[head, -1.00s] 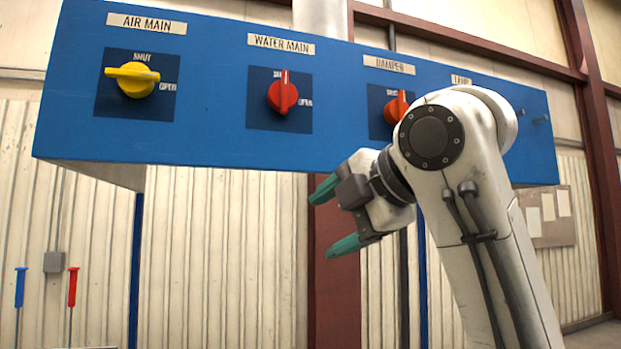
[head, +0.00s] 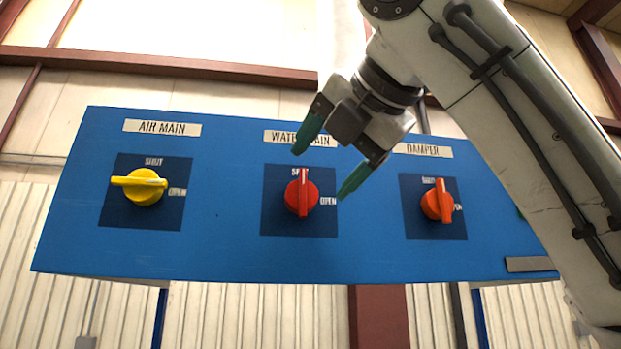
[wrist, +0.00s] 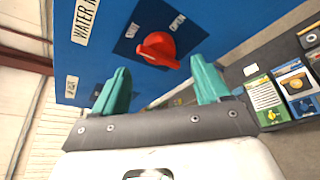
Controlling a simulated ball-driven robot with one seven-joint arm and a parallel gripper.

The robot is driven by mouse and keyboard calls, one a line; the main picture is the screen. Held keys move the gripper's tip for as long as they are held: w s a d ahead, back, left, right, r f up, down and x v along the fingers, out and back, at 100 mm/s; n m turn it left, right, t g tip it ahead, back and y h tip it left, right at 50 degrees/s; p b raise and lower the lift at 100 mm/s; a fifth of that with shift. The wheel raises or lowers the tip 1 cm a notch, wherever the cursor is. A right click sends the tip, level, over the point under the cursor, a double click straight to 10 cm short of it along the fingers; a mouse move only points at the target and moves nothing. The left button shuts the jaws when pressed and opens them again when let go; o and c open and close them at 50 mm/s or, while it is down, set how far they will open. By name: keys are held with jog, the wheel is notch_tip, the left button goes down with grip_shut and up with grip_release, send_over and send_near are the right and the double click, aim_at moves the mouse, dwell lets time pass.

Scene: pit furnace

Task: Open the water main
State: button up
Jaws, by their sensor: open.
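The water main knob (head: 302,197) is red and sits on a dark square plate on the blue panel, under the WATER MAIN label (head: 300,138). Its grip stands upright, toward the SHUT mark, with OPEN at its right. My gripper (head: 326,176) is open and empty, in front of the panel just above and right of the knob in the head view, partly covering the label. In the wrist view the knob (wrist: 158,50) shows beyond and between the two green fingertips (wrist: 160,88), apart from them.
The yellow AIR MAIN knob (head: 145,187) is on the left of the panel, its grip lying sideways. The orange-red DAMPER knob (head: 438,202) is on the right. In the wrist view, coloured cards (wrist: 265,100) stand at the right. The space before the panel's left half is clear.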

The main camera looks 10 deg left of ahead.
aim_at(306, 191)
jog(key=p+x, duration=0.1)
jog(key=x, duration=0.5)
jog(key=shift+s, duration=0.1)
jog(key=c, duration=1)
